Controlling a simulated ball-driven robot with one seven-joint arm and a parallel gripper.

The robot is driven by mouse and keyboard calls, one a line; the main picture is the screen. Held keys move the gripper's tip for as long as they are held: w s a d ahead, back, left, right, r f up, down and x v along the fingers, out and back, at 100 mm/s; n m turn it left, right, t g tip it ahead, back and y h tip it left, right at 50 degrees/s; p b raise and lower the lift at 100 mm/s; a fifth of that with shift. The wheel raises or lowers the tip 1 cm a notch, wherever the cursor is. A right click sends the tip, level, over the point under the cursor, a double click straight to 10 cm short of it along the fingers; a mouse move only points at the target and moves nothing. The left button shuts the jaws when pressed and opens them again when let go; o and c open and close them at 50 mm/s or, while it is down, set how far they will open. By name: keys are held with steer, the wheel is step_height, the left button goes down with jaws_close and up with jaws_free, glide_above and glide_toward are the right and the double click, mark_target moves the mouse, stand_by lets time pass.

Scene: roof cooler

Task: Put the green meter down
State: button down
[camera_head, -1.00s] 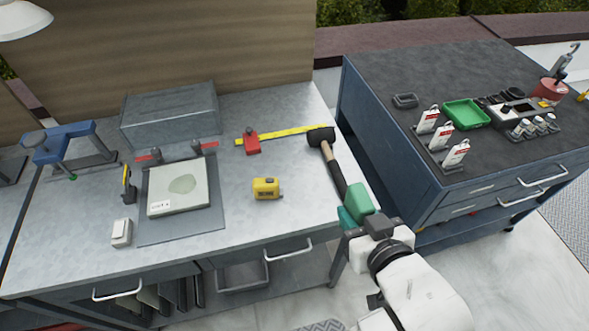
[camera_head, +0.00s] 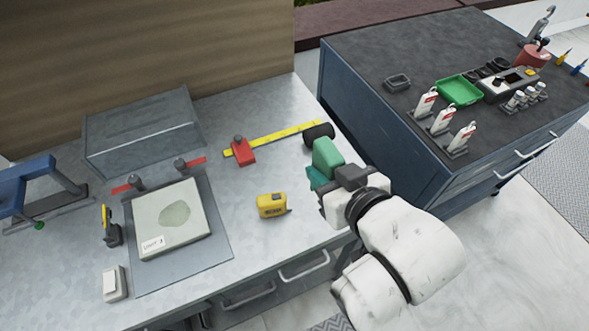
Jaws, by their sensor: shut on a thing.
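The green meter (camera_head: 326,158) is a small block in my gripper (camera_head: 325,180) at the right end of the grey metal workbench (camera_head: 225,225). The jaws are shut on it, and a teal part shows just below it. It appears to be over the bench's right edge, near the black mallet head (camera_head: 319,133). I cannot tell its height above the surface. My wrist and arm hide the mallet's handle and the bench's right front corner.
A yellow tape measure (camera_head: 272,205), a red block (camera_head: 240,150) on a yellow rule (camera_head: 285,134) and a clamped panel (camera_head: 172,217) lie on the bench. A grey box (camera_head: 145,130) stands behind. The dark-topped cabinet (camera_head: 385,55) holds a green tray (camera_head: 460,90). Bare bench surrounds the tape measure.

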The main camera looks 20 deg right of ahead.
steer(key=shift+w+f, duration=6)
steer(key=shift+f, duration=0.05)
steer(key=c, duration=0.8)
jaws_free()
steer(key=shift+f, duration=0.1)
steer(key=shift+o, duration=0.2)
steer(key=v, duration=1.2)
